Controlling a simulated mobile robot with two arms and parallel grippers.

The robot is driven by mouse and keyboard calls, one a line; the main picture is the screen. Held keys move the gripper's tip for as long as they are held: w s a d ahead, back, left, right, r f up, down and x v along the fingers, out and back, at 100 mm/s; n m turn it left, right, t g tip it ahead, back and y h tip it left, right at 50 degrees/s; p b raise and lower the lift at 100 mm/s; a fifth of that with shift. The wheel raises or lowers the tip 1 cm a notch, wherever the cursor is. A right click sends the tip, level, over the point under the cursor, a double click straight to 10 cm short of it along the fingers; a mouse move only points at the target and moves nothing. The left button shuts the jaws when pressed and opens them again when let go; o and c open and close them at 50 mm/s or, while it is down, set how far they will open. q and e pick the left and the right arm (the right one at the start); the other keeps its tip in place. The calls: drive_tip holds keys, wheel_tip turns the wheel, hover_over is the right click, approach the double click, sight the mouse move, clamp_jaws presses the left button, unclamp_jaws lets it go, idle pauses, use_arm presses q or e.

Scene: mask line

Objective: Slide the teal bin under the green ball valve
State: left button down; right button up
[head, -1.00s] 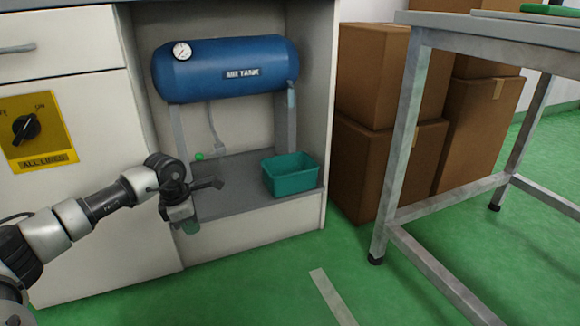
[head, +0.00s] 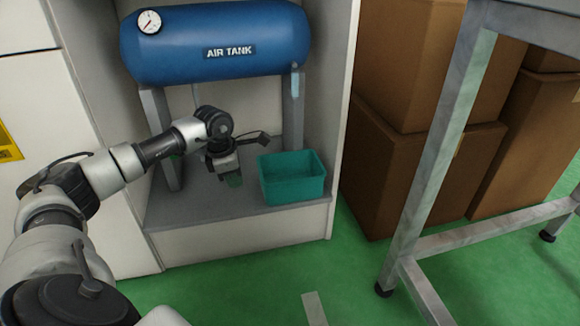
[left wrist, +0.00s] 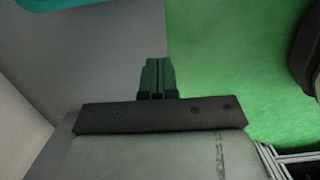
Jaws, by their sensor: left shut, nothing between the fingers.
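The teal bin (head: 295,190) stands upright on the grey shelf (head: 195,212) below the tank's right end, near the right wall. Its open top faces up and it looks empty. An edge of the bin (left wrist: 65,4) shows at the top left of the left wrist view. My left gripper (head: 234,181) is just left of the bin, low over the shelf, with a small gap between them. Its green fingertips (left wrist: 158,64) are together and hold nothing. My right gripper is out of view.
The blue air tank (head: 215,42) with a gauge (head: 149,21) hangs over the shelf on grey legs (head: 293,110). The alcove's right wall (head: 325,110) is close to the bin. Cardboard boxes (head: 415,170) and a metal table (head: 440,140) stand to the right. Green floor lies in front.

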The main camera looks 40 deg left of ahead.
use_arm(q)
drive_tip(key=w+d, duration=0.3)
drive_tip(key=w+d+b, duration=0.1)
drive_tip(key=w+d, duration=0.2)
drive_tip(key=w, duration=0.1)
drive_tip(key=shift+d, duration=0.15)
drive_tip(key=shift+w+d+f+b, duration=0.1)
drive_tip(key=shift+w+d+b, duration=0.3)
drive_tip(key=shift+w+d, duration=0.6)
drive_tip(key=shift+a+f+b, duration=0.2)
drive_tip(key=shift+f+b, duration=0.15)
drive_tip(key=shift+b, duration=0.2)
drive_tip(key=shift+f, duration=0.1)
drive_tip(key=shift+s, duration=0.1)
drive_tip(key=shift+f, duration=0.15)
drive_tip(key=shift+f, duration=0.1)
drive_tip(key=shift+s, duration=0.1)
